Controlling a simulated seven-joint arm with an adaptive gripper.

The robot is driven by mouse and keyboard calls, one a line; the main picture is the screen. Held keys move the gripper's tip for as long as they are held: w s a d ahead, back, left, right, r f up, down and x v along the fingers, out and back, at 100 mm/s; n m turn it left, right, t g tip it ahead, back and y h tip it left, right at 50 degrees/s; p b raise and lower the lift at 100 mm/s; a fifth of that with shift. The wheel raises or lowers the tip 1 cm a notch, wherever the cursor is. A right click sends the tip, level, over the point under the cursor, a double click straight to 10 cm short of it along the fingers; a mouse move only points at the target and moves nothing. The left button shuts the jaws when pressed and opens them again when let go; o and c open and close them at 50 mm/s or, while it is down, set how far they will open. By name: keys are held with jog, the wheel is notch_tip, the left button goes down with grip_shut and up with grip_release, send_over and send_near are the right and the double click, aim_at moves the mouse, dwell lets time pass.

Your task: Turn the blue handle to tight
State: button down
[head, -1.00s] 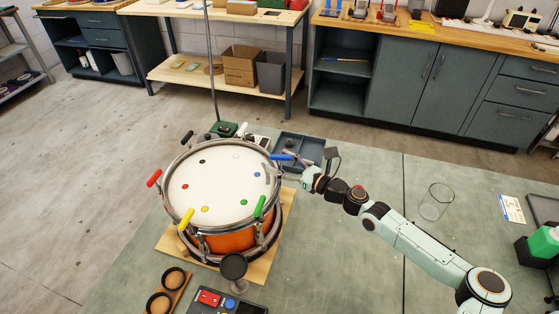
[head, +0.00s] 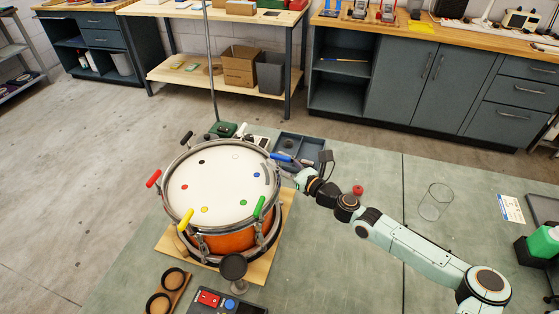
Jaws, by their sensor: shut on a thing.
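The drum (head: 222,180) stands on a wooden board, with a white head marked by coloured dots. The blue handle (head: 281,157) is at the drum's right rim, close to the blue dot (head: 257,174). My gripper (head: 294,162) is at the right side of the drum, shut on the blue handle. The fingers are small and partly hidden here. Red (head: 153,178), yellow (head: 187,219), green (head: 259,206) and black (head: 187,138) handles stand around the rim.
A dark tray (head: 300,147) lies behind my gripper. A clear glass cylinder (head: 436,202) stands to the right of the arm. A dark round-topped stand (head: 232,268) and a control box (head: 225,301) are in front of the drum. A small red object (head: 358,190) lies beside the arm.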

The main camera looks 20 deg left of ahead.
jog(key=c, duration=1.7)
grip_release()
jog(key=shift+s+a+m+t+h, duration=0.2)
jog(key=shift+m+t, duration=0.1)
jog(key=shift+t, duration=0.1)
jog(key=shift+s+a+m+t+h, duration=0.1)
jog(key=shift+m+t+h, duration=0.1)
jog(key=shift+m+t, duration=0.15)
jog(key=shift+c, duration=0.2)
jog(key=shift+d, duration=0.1)
jog(key=o, duration=0.9)
jog(key=shift+o, duration=0.2)
jog(key=shift+w+d, duration=0.15)
jog(key=v, duration=1.2)
